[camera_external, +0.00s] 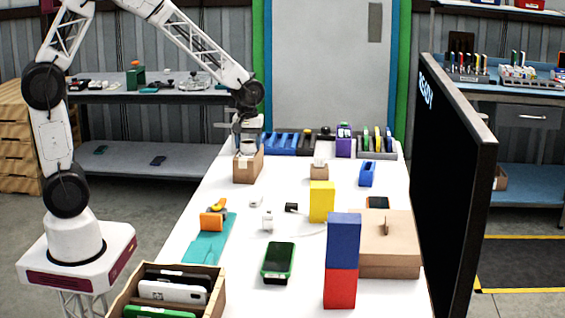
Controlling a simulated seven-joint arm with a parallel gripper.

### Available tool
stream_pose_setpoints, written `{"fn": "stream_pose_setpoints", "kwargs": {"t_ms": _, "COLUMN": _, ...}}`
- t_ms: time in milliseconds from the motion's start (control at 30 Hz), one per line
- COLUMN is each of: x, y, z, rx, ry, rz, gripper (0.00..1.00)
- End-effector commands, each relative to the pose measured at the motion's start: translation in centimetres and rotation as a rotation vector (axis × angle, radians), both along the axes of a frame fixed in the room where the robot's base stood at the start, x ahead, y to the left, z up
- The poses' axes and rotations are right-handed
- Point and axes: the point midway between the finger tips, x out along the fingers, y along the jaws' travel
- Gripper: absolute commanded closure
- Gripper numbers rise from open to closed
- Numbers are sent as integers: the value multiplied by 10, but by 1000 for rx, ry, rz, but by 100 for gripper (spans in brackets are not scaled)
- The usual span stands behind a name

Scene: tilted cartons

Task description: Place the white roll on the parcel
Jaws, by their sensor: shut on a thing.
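My gripper (247,143) is at the far left of the white table, pointing down over a small brown carton (248,169). It is shut on a small white thing, which looks like the white roll (249,149), at the carton's top. Whether the roll touches the carton is too small to tell. A larger flat brown box (388,262) lies at the right, with a small brown upright piece on top. Which of the two brown boxes is the parcel I cannot tell.
A blue block on a red block (340,288) and a yellow block (321,202) stand mid-right. A large monitor (457,190) borders the right side.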

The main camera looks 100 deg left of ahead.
Motion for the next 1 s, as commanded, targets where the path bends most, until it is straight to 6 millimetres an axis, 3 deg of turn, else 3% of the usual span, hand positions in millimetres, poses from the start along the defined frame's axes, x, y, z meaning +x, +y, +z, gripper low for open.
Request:
{"fn": "stream_pose_setpoints", "kwargs": {"t_ms": 67, "x": 0, "y": 0, "z": -2, "rx": 0, "ry": 0, "rz": 0, "gripper": 64}}
{"fn": "stream_pose_setpoints", "kwargs": {"t_ms": 100, "x": 0, "y": 0, "z": -2, "rx": 0, "ry": 0, "rz": 0, "gripper": 33}}
{"fn": "stream_pose_setpoints", "kwargs": {"t_ms": 233, "x": 0, "y": 0, "z": -2, "rx": 0, "ry": 0, "rz": 0, "gripper": 13}}
{"fn": "stream_pose_setpoints", "kwargs": {"t_ms": 667, "x": 0, "y": 0, "z": 2, "rx": 0, "ry": 0, "rz": 0, "gripper": 12}}
{"fn": "stream_pose_setpoints", "kwargs": {"t_ms": 1000, "x": 0, "y": 0, "z": 36, "rx": 1, "ry": -2, "rz": 0, "gripper": 12}}
